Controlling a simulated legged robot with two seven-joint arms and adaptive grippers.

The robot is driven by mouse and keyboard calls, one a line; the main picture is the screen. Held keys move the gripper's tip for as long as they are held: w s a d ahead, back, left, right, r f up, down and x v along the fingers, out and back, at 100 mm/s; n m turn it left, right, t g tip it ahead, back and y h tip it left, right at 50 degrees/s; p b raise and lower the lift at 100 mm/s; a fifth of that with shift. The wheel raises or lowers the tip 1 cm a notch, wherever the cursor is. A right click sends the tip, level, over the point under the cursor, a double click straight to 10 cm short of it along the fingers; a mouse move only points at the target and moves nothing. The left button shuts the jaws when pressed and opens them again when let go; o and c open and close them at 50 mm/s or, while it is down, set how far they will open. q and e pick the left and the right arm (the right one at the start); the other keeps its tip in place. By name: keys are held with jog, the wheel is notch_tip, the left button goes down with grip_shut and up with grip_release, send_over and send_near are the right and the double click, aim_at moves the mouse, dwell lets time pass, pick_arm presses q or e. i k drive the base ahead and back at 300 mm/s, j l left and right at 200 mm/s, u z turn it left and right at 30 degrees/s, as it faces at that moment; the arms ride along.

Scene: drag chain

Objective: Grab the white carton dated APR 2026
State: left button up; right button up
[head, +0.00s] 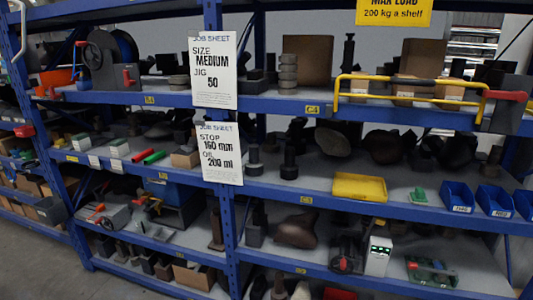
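A white upright box (378,256) with a green and dark top stands on the lower right shelf, beside dark equipment. Two small white and green boxes, one on the left (80,142) and one to its right (118,147), sit on the left middle shelf. White cards (93,161) show at that shelf's front edge. Any date on these boxes is too small to read, so I cannot tell which is dated APR 2026. Neither of my grippers is in view.
Blue shelving (400,209) fills the view. Two job sheets, the upper (214,70) and the lower (219,153), hang on its upright. A yellow tray (360,187), blue bins (457,197) and a yellow tubular frame (410,79) sit at right. Grey floor (40,260) is clear at lower left.

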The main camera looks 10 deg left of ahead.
aim_at(81, 142)
jog(key=i+j+u, duration=0.1)
jog(key=i+u, duration=0.65)
jog(key=i+l+u, duration=0.1)
jog(key=i+u, duration=0.25)
jog(key=i, duration=0.1)
